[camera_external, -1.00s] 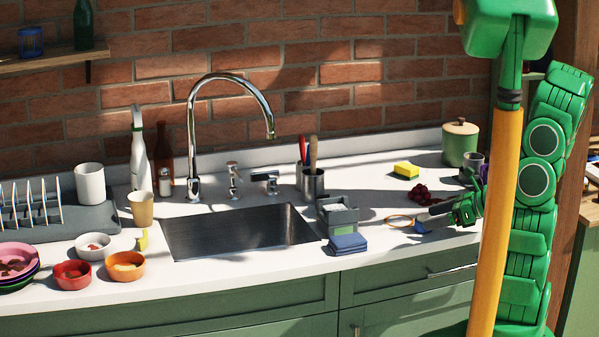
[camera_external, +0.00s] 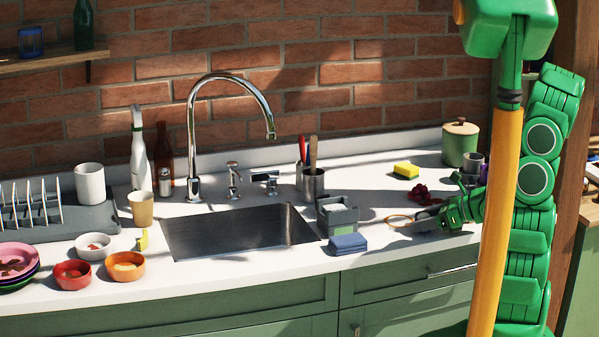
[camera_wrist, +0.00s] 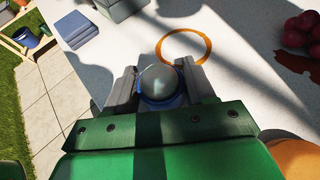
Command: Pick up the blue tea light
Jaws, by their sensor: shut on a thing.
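The blue tea light (camera_wrist: 162,101) sits between the two grey fingers of my gripper (camera_wrist: 163,82) in the wrist view. It has a blue rim and a pale round top. My gripper is shut on it, with one finger on each side. In the external view my gripper (camera_external: 424,222) is low over the counter at the right. The tea light is hard to make out there. I cannot tell whether it touches the counter.
An orange ring (camera_wrist: 184,46) lies on the counter just beyond my fingers. Dark red fruit (camera_external: 419,192) lies behind my gripper. A folded blue cloth (camera_external: 348,243) and a grey box (camera_external: 337,216) stand to the left, beside the sink (camera_external: 238,232).

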